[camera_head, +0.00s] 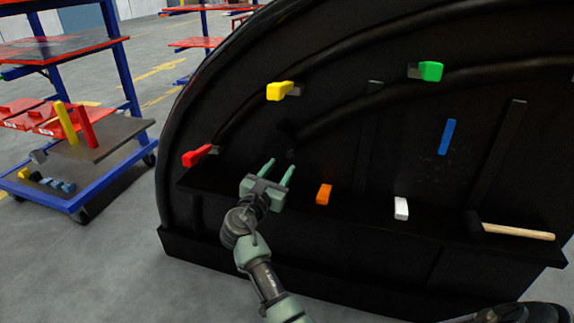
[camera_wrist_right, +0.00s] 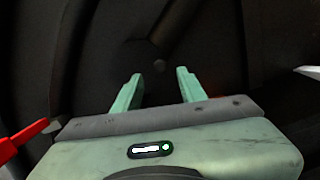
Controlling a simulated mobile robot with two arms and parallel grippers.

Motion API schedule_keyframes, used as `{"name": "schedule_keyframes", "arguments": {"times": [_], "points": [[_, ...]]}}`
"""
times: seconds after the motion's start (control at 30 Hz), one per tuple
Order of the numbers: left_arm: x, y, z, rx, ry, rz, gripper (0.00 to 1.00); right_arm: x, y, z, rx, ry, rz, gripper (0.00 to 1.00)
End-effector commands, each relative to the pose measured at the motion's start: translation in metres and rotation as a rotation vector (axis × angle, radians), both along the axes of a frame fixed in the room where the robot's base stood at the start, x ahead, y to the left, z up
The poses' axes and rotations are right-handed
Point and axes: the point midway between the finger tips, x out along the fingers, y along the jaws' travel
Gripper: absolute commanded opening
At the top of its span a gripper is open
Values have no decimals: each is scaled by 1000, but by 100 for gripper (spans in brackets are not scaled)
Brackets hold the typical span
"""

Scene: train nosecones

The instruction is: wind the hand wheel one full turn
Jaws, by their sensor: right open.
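My right gripper (camera_head: 279,166) is open, its two green fingers apart with nothing between them. It is in front of the black nosecone panel (camera_head: 335,130), left of its middle. The right wrist view also shows the open gripper (camera_wrist_right: 160,78), with a small dark round knob (camera_wrist_right: 160,65) just beyond the fingertips and dark curved shapes around it. I cannot clearly make out a hand wheel against the black panel, or tell whether this knob belongs to one.
Red (camera_head: 197,156), yellow (camera_head: 280,90) and green (camera_head: 431,71) handles stick out from the panel. An orange block (camera_head: 324,194), a white block (camera_head: 401,208) and a wooden-handled hammer (camera_head: 518,232) are along the ledge. A blue cart (camera_head: 75,195) stands left; floor between is clear.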

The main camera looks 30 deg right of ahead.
Motion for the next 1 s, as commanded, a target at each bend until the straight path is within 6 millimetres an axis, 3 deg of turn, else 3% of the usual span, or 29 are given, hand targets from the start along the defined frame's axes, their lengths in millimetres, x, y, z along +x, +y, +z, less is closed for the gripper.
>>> {"name": "schedule_keyframes", "arguments": {"times": [0.3, 0.7, 0.87, 1.0], "points": [[4, 0, 26, -1, -15, 2, 36, 29, -39, -1, 1, 0, 1, 41], [4, 0, 34, -1, -17, 3, 36, 35, -47, -1, 3, 1, 3, 41], [4, 0, 33, -1, -17, 3, 36, 35, -47, -1, 3, 1, 3, 0], [4, 0, 33, -2, -17, 3, 36, 35, -47, -2, 3, 1, 2, 0]]}}
